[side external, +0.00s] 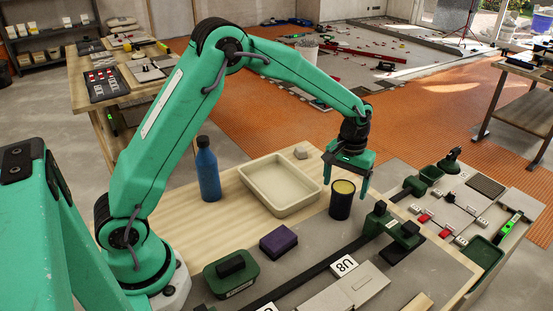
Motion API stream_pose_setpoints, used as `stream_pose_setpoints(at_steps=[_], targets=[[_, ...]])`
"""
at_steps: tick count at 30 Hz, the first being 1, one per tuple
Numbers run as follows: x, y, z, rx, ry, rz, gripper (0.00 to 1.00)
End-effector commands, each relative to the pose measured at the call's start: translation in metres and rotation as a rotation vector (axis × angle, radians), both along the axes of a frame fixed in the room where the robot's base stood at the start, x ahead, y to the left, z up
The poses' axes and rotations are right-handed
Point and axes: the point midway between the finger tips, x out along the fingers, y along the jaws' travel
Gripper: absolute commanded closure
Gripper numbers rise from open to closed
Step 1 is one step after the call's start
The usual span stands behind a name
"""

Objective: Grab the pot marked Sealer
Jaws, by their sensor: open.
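A dark round pot (341,205) with yellowish contents stands upright on the workbench, right of the cream tray. I cannot read the word Sealer on it from this view. My gripper (345,189) points down at the pot with its fingers apart and nothing held. One finger shows at the pot's upper left and the other at its right, near rim height. I cannot tell whether the fingers touch the pot or stand behind it.
A cream tray (246,184) and blue bottle (207,170) stand left of the pot. A purple block (278,242) and green black-handled tool (231,274) lie nearer. A green clamp-like piece (391,222) on a dark strip is close on the pot's right.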

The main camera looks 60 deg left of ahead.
Motion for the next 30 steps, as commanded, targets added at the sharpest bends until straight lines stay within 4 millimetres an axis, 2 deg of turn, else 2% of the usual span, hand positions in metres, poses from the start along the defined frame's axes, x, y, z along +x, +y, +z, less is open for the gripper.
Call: stream_pose_setpoints(at_steps=[15, 30], targets=[[-0.004, 0.0, -0.048, 0.0, 0.002, 0.0, 0.18], [-0.004, 0.0, -0.05, 0.0, 0.001, 0.0, 0.18]])
